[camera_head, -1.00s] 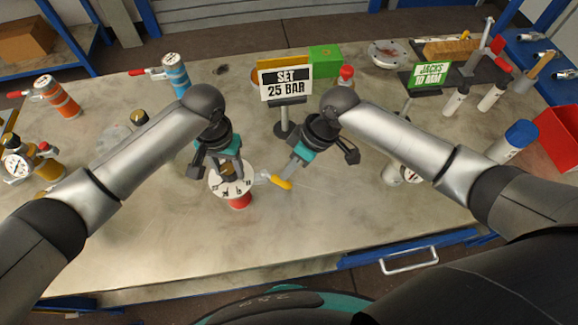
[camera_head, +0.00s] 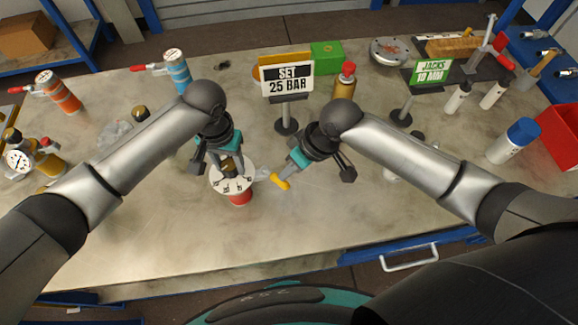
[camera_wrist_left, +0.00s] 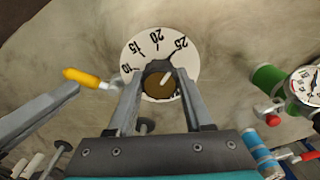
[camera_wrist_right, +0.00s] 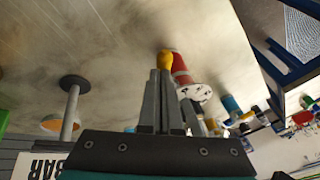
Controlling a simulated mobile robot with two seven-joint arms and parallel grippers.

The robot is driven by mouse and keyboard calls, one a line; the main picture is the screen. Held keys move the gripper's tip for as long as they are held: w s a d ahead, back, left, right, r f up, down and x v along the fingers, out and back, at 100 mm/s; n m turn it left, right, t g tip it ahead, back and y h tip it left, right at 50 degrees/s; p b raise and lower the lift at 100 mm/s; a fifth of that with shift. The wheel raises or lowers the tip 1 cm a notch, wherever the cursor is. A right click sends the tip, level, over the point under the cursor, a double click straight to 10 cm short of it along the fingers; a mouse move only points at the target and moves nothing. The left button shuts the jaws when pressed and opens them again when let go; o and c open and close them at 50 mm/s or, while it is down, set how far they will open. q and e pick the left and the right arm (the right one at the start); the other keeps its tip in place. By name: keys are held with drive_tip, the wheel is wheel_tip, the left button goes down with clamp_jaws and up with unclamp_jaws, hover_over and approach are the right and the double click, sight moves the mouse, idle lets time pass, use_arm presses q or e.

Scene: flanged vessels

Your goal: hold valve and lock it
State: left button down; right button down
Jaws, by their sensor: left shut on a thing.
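The valve has a red body (camera_head: 240,198) and a white numbered dial (camera_head: 218,184), upright on the bench. In the left wrist view the dial (camera_wrist_left: 133,58) shows numbers up to 25. A white mark on its brass knob (camera_wrist_left: 157,86) points up and right, toward the 25 side. My left gripper (camera_head: 228,164) is over the dial, shut on the knob. The yellow lever (camera_head: 281,182) sticks out right of the valve. My right gripper (camera_head: 274,175) has its fingertips at this lever; in the right wrist view the yellow end (camera_wrist_right: 166,60) shows at the fingertips. Whether they clamp it is unclear.
A sign reading "SET 25 BAR" (camera_head: 287,76) stands behind my grippers, with a red-topped bottle (camera_head: 345,82) beside it. An orange cylinder (camera_head: 60,95) and a blue cylinder (camera_head: 176,67) stand at the left. The bench front (camera_head: 190,250) is clear.

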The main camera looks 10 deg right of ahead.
drive_tip(key=m, duration=0.1)
drive_tip(key=s+a+m+t, duration=0.1)
drive_tip(key=m, duration=0.1)
drive_tip(key=shift+s+a, duration=0.15)
drive_tip(key=shift+s, duration=0.05)
drive_tip(key=m, duration=0.1)
drive_tip(key=a+m+t+h, duration=0.1)
drive_tip(key=shift+s+a+m, duration=0.25)
drive_tip(key=shift+s+m, duration=0.1)
drive_tip(key=shift+m, duration=0.05)
drive_tip(key=shift+a, duration=0.15)
idle(0.5)
